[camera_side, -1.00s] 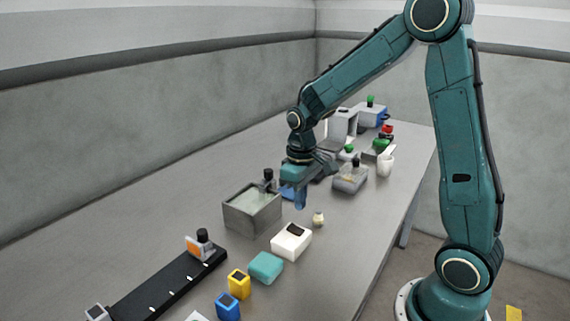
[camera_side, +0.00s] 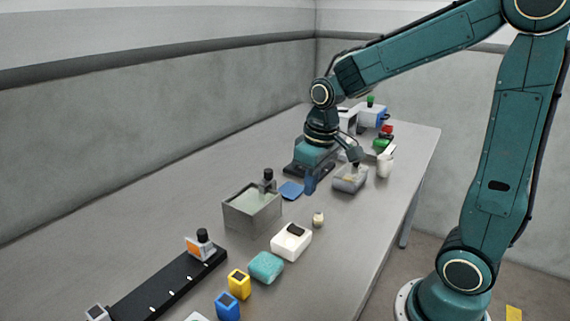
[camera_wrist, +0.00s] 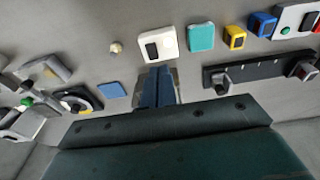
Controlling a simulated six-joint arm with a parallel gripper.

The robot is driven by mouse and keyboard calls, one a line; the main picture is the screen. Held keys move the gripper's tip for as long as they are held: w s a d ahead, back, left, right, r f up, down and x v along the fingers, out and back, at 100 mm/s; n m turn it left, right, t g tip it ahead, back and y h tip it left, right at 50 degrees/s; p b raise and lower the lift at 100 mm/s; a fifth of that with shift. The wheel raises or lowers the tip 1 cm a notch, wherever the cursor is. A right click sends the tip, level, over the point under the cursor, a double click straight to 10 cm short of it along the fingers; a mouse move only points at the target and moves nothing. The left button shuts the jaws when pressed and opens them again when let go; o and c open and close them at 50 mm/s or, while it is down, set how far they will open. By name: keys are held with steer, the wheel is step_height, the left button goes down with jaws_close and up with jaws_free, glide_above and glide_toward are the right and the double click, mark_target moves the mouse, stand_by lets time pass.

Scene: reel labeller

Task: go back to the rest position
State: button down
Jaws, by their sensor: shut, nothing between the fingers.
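My gripper (camera_side: 311,184) hangs above the table, beyond the grey open bin in the side view. Its blue fingers are closed together with nothing between them. In the wrist view the shut fingers (camera_wrist: 157,86) point at the table, just below the white block with a dark top. A flat blue pad (camera_side: 291,190) lies on the table to the left of the fingers in the side view. No part of my gripper appears to touch anything.
The grey bin (camera_side: 240,217) stands nearby. A white block (camera_side: 283,246), teal block (camera_side: 266,267), yellow block (camera_side: 239,287) and blue block (camera_side: 228,308) line the front. A black rail (camera_side: 160,290) lies left. A tray (camera_side: 349,184) and white cup (camera_side: 386,168) stand behind. The table's left side is clear.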

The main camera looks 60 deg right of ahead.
steer(key=s+a+r+t, duration=0.2)
steer(key=s+r, duration=0.1)
steer(key=s, duration=0.4)
steer(key=s+a+r+t, duration=0.2)
steer(key=s+r, duration=0.2)
steer(key=s, duration=0.2)
steer(key=shift+s+a, duration=0.4)
